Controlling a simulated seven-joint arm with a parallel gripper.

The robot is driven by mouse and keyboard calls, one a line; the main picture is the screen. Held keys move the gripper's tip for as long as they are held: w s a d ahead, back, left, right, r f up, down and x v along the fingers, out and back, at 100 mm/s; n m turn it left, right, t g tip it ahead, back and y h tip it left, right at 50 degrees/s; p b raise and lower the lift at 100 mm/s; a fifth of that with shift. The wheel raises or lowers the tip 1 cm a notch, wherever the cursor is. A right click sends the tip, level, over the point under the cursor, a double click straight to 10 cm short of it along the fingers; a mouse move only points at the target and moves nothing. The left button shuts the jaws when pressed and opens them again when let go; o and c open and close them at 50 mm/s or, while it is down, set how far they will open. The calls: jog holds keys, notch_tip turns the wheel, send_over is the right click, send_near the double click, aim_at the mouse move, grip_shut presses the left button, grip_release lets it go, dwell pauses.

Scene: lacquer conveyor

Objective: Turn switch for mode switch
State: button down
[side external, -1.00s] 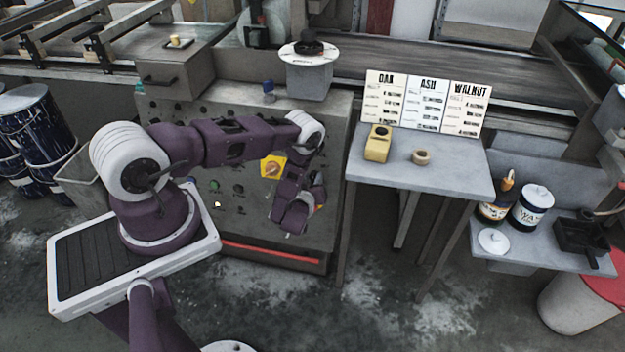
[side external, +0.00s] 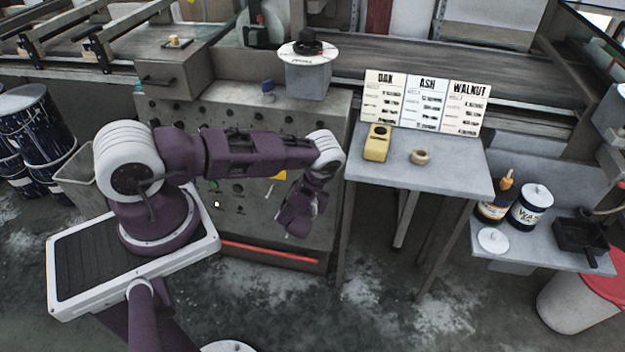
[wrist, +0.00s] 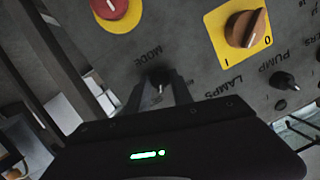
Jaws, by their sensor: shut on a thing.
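The mode switch (wrist: 158,79) is a small dark knob on the grey control panel (wrist: 205,75), next to the printed word MODE, which appears upside down in the wrist view. My gripper (wrist: 160,84) has its two dark fingers on either side of this knob, closed on it. In the side external view my gripper (side external: 292,226) is low in front of the panel's right part. My arm and gripper hide the mode switch there. The knob's exact pointing direction is hard to read between the fingers.
Close by on the panel are an orange-brown rotary knob on a yellow plate (wrist: 243,30), a red button (wrist: 110,8) and a dark pump knob (wrist: 284,80). A grey table (side external: 440,178) with a yellow block (side external: 376,146) and a small ring (side external: 420,157) stands to the right.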

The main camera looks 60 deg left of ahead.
jog(key=shift+f, duration=0.1)
dwell(0.3)
jog(key=c, duration=1.1)
grip_release()
jog(key=v, duration=0.7)
jog(key=shift+s, duration=0.1)
